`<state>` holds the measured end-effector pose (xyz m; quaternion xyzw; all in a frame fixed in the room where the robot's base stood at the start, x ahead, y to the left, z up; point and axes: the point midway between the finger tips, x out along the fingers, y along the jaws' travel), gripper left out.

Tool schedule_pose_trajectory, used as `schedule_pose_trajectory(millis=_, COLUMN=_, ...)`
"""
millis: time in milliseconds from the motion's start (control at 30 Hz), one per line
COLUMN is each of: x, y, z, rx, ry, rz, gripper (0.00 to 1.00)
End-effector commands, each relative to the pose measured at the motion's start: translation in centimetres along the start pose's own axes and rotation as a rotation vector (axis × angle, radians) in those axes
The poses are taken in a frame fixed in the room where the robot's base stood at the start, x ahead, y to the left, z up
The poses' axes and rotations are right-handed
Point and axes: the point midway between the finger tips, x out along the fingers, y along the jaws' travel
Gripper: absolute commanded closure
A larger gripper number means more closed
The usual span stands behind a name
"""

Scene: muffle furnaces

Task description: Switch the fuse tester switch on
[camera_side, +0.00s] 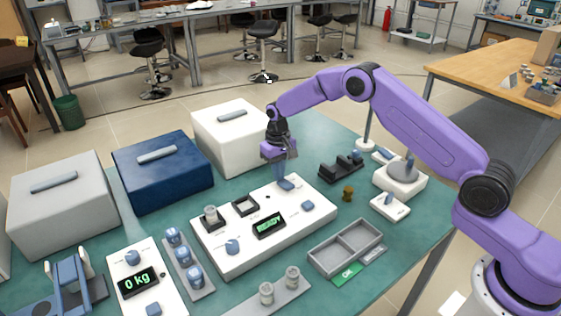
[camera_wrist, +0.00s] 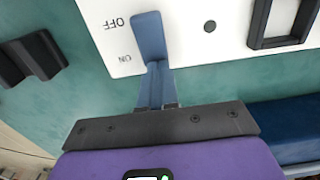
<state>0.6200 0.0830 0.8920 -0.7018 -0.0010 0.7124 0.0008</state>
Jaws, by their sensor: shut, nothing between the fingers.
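The fuse tester is a white box (camera_side: 225,258) on the green bench, with a lit green display (camera_side: 268,224) reading READY. Its blue switch (camera_side: 287,184) is at the far edge of the top face. In the wrist view the blue switch (camera_wrist: 149,36) lies beside the printed labels OFF and ON. My gripper (camera_side: 281,177) is shut and empty, pointing down at the switch. In the wrist view my fingertips (camera_wrist: 158,68) are at the switch's ON end, seeming to touch it. They cover that end, so I cannot tell which way the switch is set.
A dark holder (camera_side: 340,167) and a small brass piece (camera_side: 348,193) are right of the tester. A grey divided tray (camera_side: 312,262) is in front. A white furnace (camera_side: 215,140) stands behind, with a blue one (camera_side: 160,178) to its left. The 0 kg unit (camera_side: 120,262) is at left.

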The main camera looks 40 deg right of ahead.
Motion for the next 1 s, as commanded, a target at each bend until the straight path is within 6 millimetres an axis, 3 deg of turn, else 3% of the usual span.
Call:
schedule_pose_trajectory(millis=33, x=0.7, y=0.1, z=0.3, rx=0.000, ry=-0.012, rz=0.004, gripper=1.00)
schedule_pose_trajectory(millis=167, x=-1.0, y=0.1, z=-0.1, rx=0.000, ry=-0.006, rz=0.002, gripper=1.00)
schedule_pose_trajectory(millis=700, x=-11.8, y=0.0, z=-2.3, rx=0.000, ry=0.005, rz=-0.001, gripper=1.00)
schedule_pose_trajectory(millis=1000, x=-13.7, y=0.0, z=-2.7, rx=0.000, ry=0.002, rz=0.000, gripper=1.00)
